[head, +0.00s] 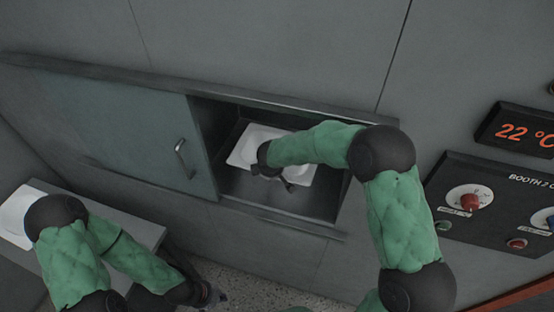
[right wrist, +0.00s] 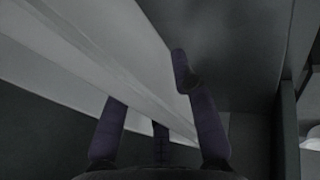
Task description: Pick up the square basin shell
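A white shell (head: 245,151) with a squarish outline lies in the open wall recess, partly hidden by my right arm. My right gripper (head: 277,178) is over it in the head view, small and dark. In the right wrist view, a pale shell edge (right wrist: 90,60) runs diagonally between the fingers of my right gripper (right wrist: 150,90). The left finger passes behind this edge and the right one is in front. The fingers stand apart; firm contact is not clear. My left gripper (head: 205,294) is low in the head view, its fingers too dark to read.
The recess has a dark floor (head: 240,184) and a sliding door panel (head: 130,120) with a handle (head: 184,158) on its left. Another white shell (head: 16,214) rests on a grey table (head: 140,232) at lower left. A control panel (head: 490,205) is on the right wall.

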